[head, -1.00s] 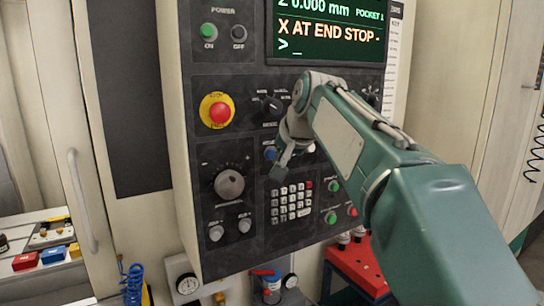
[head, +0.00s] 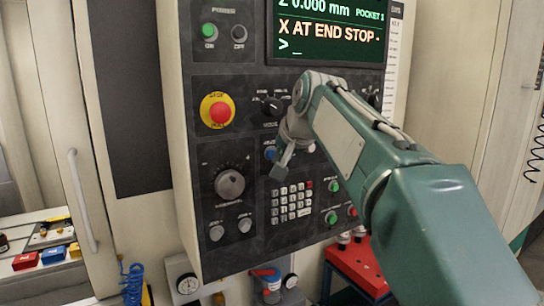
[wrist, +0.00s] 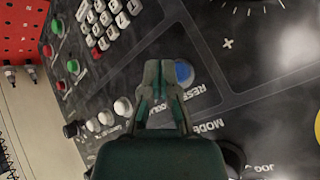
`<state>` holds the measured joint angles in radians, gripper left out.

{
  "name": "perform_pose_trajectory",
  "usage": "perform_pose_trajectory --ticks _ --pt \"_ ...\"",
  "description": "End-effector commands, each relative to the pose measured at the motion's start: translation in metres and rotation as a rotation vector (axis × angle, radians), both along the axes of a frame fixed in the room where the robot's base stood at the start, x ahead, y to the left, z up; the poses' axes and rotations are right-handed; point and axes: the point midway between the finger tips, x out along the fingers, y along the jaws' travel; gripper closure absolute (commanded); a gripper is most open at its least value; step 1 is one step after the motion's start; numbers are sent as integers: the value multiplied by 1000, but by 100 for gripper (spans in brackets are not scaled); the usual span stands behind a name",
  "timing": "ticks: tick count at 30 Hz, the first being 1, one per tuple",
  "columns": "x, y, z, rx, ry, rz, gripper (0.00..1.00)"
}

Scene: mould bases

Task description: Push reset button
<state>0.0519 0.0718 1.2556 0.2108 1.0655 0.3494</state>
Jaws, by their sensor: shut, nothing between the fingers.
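The reset button is a round blue button (wrist: 184,73) on the dark control panel, with the lettering "RESET" beside it in the wrist view. In the head view the blue button (head: 270,153) shows just left of my gripper's fingers. My gripper (head: 279,171) is shut and empty in front of the panel. In the wrist view its fingertips (wrist: 161,66) lie just left of the blue button, partly overlapping its edge. I cannot tell whether the fingertips touch the panel.
The control panel (head: 222,262) carries a red emergency stop (head: 219,112) on yellow, a keypad (head: 291,201), a large knob (head: 229,183) and several other buttons. A screen (head: 328,28) above reads "X AT END STOP". A red rack (head: 352,267) stands below right.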

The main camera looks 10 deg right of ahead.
Motion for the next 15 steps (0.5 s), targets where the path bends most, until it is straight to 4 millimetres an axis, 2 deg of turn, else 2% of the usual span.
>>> perform_pose_trajectory --ticks 15 --pt "7 2 1 0 1 0 100"
